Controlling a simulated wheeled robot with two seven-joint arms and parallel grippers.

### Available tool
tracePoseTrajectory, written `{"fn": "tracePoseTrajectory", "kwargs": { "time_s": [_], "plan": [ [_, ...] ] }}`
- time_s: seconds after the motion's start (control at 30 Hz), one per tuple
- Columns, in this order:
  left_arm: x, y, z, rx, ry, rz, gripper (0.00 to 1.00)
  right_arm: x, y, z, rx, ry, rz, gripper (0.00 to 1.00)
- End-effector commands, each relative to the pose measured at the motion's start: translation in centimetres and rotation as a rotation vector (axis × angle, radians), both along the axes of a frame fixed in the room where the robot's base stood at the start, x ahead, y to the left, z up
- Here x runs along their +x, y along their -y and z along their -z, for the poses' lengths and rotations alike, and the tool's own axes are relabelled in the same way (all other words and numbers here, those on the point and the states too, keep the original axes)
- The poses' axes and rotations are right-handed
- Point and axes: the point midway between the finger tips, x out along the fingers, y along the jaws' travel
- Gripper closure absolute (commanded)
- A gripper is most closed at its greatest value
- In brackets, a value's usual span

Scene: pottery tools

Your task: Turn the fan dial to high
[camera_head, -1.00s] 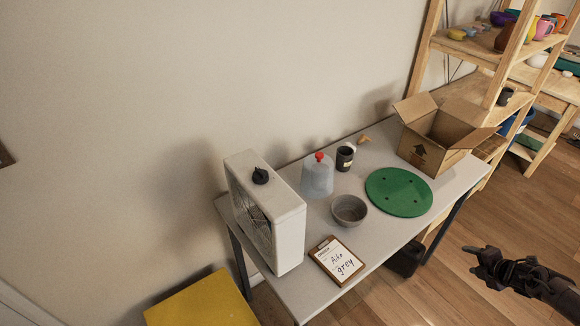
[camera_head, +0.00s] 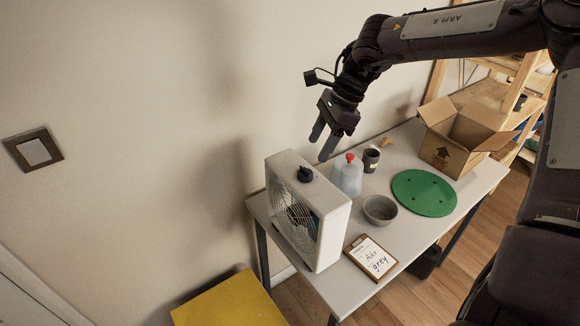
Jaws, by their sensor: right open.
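A white box fan (camera_head: 322,213) stands upright on the left end of the grey table (camera_head: 408,240). Its front grille faces left toward the yellow surface. A black fan dial (camera_head: 305,174) sits on the fan's top face; its setting is too small to read. My right gripper (camera_head: 323,146) is open and empty, pointing down above and slightly right of the dial, apart from it. My left gripper is not in view.
A clear jug with a red cap (camera_head: 347,176), a dark mug (camera_head: 371,160), a grey bowl (camera_head: 380,210), a green disc (camera_head: 424,193), a clipboard (camera_head: 371,257) and an open cardboard box (camera_head: 453,145) stand right of the fan. The wall is close behind.

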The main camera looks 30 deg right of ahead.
Motion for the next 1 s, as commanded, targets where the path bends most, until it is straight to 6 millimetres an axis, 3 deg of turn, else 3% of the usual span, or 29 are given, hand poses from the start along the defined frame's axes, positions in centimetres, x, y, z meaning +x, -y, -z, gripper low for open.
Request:
{"fn": "tracePoseTrajectory", "kwargs": {
  "time_s": [0.5, 0.93, 1.0],
  "plan": [
    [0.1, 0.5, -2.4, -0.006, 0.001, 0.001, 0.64, 0.7, -2.5, 6.1, -0.002, -0.005, -0.004, 0.43],
    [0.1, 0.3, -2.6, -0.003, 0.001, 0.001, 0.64, 0.9, -2.8, 7.0, -0.001, 0.001, -0.003, 0.43],
    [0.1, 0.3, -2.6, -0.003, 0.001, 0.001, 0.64, 0.9, -2.8, 7.0, -0.001, 0.001, -0.003, 0.53]
  ]
}}
